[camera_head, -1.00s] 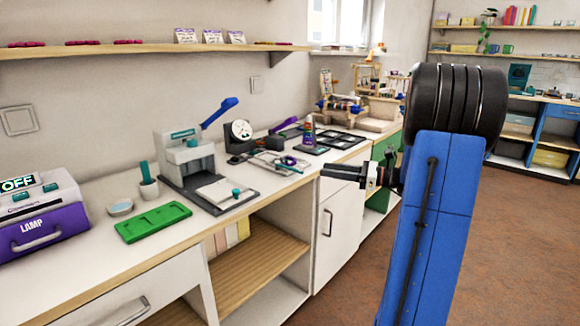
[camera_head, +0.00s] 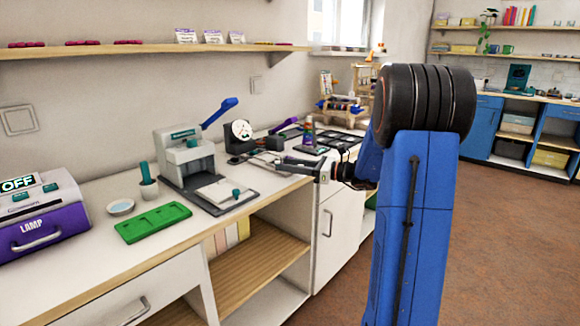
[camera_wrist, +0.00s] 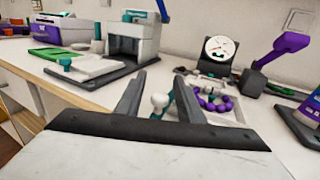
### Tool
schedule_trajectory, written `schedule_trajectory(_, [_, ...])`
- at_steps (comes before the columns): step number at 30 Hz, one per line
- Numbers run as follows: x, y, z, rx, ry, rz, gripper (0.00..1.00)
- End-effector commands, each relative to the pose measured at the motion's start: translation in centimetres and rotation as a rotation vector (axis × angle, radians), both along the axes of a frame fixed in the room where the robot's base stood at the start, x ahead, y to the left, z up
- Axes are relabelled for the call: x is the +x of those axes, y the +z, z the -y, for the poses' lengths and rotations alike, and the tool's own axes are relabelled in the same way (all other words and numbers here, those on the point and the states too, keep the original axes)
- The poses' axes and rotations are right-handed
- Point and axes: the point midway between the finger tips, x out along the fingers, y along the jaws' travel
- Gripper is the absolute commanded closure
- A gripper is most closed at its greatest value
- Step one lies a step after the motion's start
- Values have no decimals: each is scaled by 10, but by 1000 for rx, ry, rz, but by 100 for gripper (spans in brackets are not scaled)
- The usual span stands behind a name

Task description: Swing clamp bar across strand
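My gripper (camera_head: 285,164) reaches over the front of the counter, at the tray beside the dial gauge. In the wrist view its two grey fingers (camera_wrist: 160,90) are apart. A rounded white knob (camera_wrist: 159,100) with a teal part shows between them; contact cannot be told. A strand of purple beads (camera_wrist: 213,103) lies in a curve on the pale tray, just right of the fingers. Small grey metal parts (camera_wrist: 206,82) sit behind the strand; which one is the clamp bar is unclear.
The dial gauge (camera_head: 242,130) stands behind the tray, with a purple-handled tool (camera_wrist: 278,50) to its right. A white press (camera_head: 186,155) with a blue lever stands left. A green tray (camera_head: 153,222) and purple lamp box (camera_head: 40,220) are farther left.

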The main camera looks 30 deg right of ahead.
Motion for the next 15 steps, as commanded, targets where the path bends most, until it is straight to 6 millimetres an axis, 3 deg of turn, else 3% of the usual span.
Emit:
schedule_trajectory(10, [2,0,-2,0,0,0,65])
schedule_trajectory(14, [2,0,-2,0,0,0,96])
schedule_trajectory(15, [2,0,-2,0,0,0,100])
